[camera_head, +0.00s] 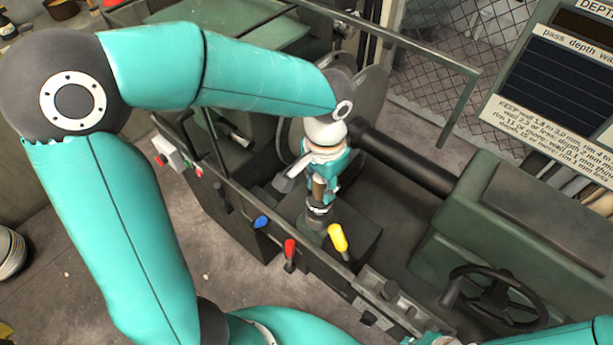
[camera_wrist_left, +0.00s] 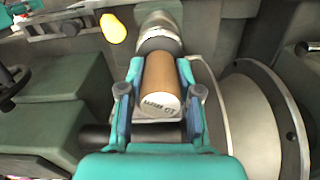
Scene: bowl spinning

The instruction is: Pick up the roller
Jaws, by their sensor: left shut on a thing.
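The roller (camera_wrist_left: 162,80) has a wooden handle with dark lettering on its end face and a metal part beyond it. In the left wrist view it lies between the two fingers of my left gripper (camera_wrist_left: 160,72), which is shut on the wooden handle. In the head view my left gripper (camera_head: 322,180) points down over the dark green machine, with the brown handle (camera_head: 318,187) between its fingers. The roller's metal end shows just below the fingers. I cannot tell whether it touches the machine beneath.
Red (camera_head: 290,250), yellow (camera_head: 338,238) and blue (camera_head: 262,221) levers stand along the machine's front, close to the roller. A handwheel (camera_head: 497,298) is at the lower right. A large round disc (camera_wrist_left: 262,120) stands beside the gripper. A rail and depth sign (camera_head: 560,90) are at the upper right.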

